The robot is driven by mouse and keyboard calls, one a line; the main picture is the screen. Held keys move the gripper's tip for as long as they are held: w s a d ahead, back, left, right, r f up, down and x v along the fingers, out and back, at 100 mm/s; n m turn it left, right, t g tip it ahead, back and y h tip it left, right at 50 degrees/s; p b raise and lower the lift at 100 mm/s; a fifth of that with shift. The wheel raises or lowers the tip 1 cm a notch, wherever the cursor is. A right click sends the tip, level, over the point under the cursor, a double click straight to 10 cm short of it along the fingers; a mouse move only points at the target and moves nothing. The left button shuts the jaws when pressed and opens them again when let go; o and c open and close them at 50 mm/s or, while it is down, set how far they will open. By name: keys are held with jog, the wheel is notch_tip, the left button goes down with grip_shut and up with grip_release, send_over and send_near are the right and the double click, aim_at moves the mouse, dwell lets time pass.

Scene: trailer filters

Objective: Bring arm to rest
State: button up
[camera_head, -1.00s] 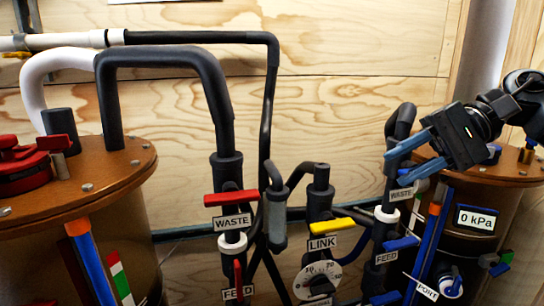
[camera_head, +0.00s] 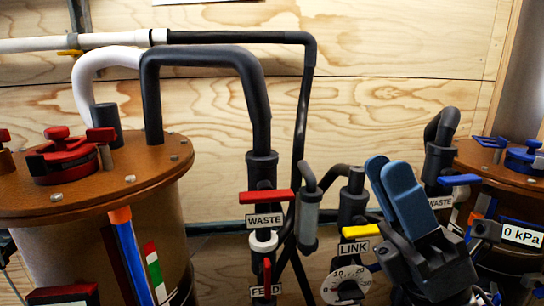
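My gripper (camera_head: 388,166) is at the right of centre, with two blue fingers pointing up and slightly left from a black body. The fingers overlap in this view, so the gap between them does not show clearly. Nothing is visible held at the fingertips. The gripper stands in front of the pipes between the yellow LINK handle (camera_head: 361,231) and the right blue WASTE handle (camera_head: 459,180). Its body hides part of the right-hand piping and labels. I cannot tell whether it touches anything.
A brown left tank (camera_head: 150,190) with a red lid clamp (camera_head: 72,160) stands at left. Red WASTE (camera_head: 264,196) and FEED (camera_head: 267,272) handles and a dial (camera_head: 346,284) are near the centre.

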jog(key=s+d+f+n+t+h, duration=0.2)
jog(key=s+f+n+t+h, duration=0.45)
jog(key=n+h, duration=0.9)
jog(key=s+d+f+n+t+h, duration=0.2)
jog(key=s+f+n+t+h, duration=0.2)
jog(key=s+f+n+h, duration=1.05)
jog(key=s+d+f+m+g+y, duration=0.1)
jog(key=s+d+f+g+y, duration=0.2)
jog(key=s+d+f+g, duration=0.2)
jog(key=s+f+g, duration=0.1)
jog(key=s+g, duration=0.2)
jog(key=s, duration=0.2)
jog(key=shift+s+m, duration=0.2)
jog(key=shift+m, duration=0.1)
